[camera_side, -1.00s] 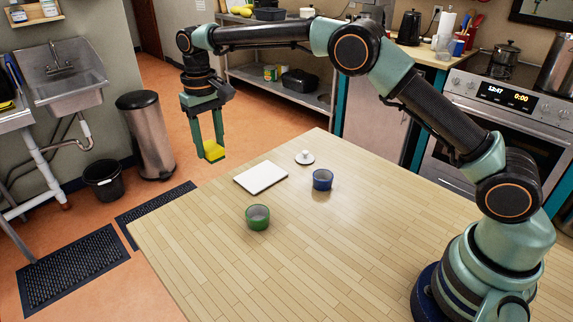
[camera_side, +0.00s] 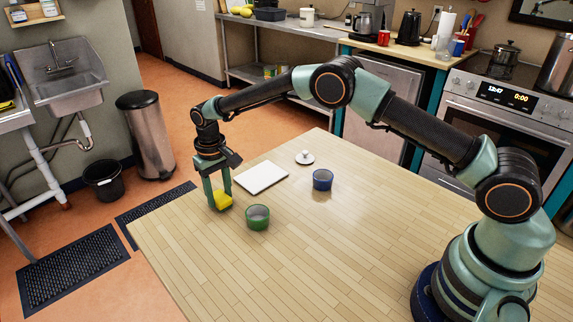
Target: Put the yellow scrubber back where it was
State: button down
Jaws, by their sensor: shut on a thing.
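The yellow scrubber (camera_side: 223,200) is between the fingertips of my gripper (camera_side: 219,199), which is shut on it. It is low, at or just above the wooden table (camera_side: 330,260), near the table's far left edge. I cannot tell whether the scrubber touches the table. The green cup (camera_side: 257,217) stands just to the right of the scrubber, apart from it. The white board (camera_side: 262,178) lies behind and to the right of my gripper.
A blue cup (camera_side: 322,180) and a round white lid with a knob (camera_side: 304,157) are farther right on the table. The front and middle of the table are clear. A trash can (camera_side: 146,135) and a black bucket (camera_side: 104,180) stand on the floor at left.

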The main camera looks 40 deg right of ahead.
jog(key=shift+f, duration=0.15)
jog(key=shift+c, duration=1.7)
grip_release()
